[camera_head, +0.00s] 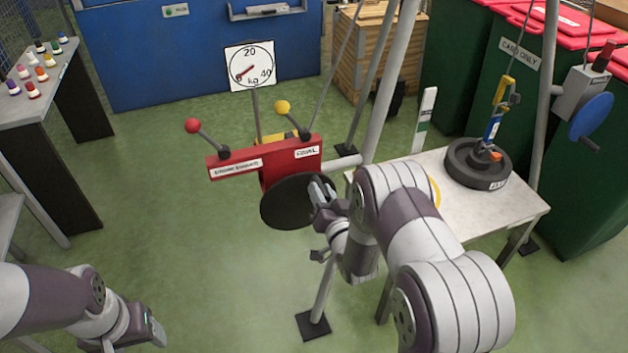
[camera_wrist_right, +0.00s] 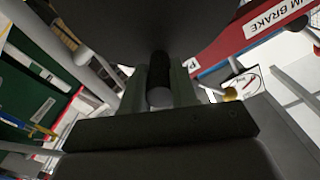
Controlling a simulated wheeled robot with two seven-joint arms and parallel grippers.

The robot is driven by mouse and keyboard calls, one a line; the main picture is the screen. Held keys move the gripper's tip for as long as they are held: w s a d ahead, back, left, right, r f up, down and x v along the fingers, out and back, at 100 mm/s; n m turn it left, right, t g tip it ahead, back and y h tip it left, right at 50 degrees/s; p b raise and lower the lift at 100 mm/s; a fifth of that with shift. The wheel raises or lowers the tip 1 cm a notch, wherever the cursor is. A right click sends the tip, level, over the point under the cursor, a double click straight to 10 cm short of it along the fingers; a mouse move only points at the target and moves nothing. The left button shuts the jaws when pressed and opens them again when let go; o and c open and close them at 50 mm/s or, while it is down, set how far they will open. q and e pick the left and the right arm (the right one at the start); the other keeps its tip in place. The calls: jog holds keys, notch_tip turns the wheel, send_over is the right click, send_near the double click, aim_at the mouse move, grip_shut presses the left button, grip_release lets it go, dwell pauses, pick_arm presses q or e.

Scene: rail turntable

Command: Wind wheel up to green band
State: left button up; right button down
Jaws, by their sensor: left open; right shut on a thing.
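A dark wheel (camera_head: 463,173) lies flat on a pale table (camera_head: 500,212) with a blue and yellow hook (camera_head: 492,128) at its middle. A white post (camera_head: 428,103) behind the table bears a green band (camera_head: 421,127). A black crank disc (camera_head: 282,208) is mounted under a red winch housing (camera_head: 290,163). My right gripper (camera_head: 322,193) is shut on the disc's crank handle; the dark handle (camera_wrist_right: 159,72) stands between its fingers in the right wrist view. My left gripper (camera_head: 157,334) is open and empty at the lower left, far from the winch.
A red-knobbed lever (camera_head: 193,126) and a yellow-knobbed lever (camera_head: 282,107) rise from the winch. The kg dial (camera_head: 250,66) reads near zero. A blue handwheel (camera_head: 591,117) is at right. Slanting poles flank the winch. The green floor at left centre is clear.

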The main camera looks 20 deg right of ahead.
jog(key=shift+d+f+m+b, duration=0.3)
jog(key=shift+f+m, duration=0.05)
jog(key=shift+m, duration=0.25)
jog(key=shift+d+f+m+b, duration=0.15)
jog(key=shift+d+f+m, duration=0.1)
jog(key=shift+d+m, duration=0.25)
jog(key=shift+d+f+m+b, duration=0.15)
jog(key=shift+d+f+m, duration=0.1)
jog(key=shift+m, duration=0.45)
jog(key=shift+f, duration=0.1)
jog(key=shift+s+d+f+m+b, duration=0.1)
jog(key=shift+d+f+m+b, duration=0.45)
jog(key=shift+m, duration=0.35)
jog(key=shift+s+d+f+m+b, duration=0.1)
jog(key=shift+d+f+m+b, duration=0.2)
jog(key=shift+f+m, duration=0.45)
jog(key=shift+r, duration=0.1)
jog(key=shift+d+f+m+b, duration=0.2)
jog(key=shift+f+m+b, duration=0.2)
jog(key=shift+f+m, duration=0.45)
jog(key=shift+d+f+m+b, duration=0.2)
jog(key=shift+f+m+b, duration=0.3)
jog(key=shift+m, duration=0.6)
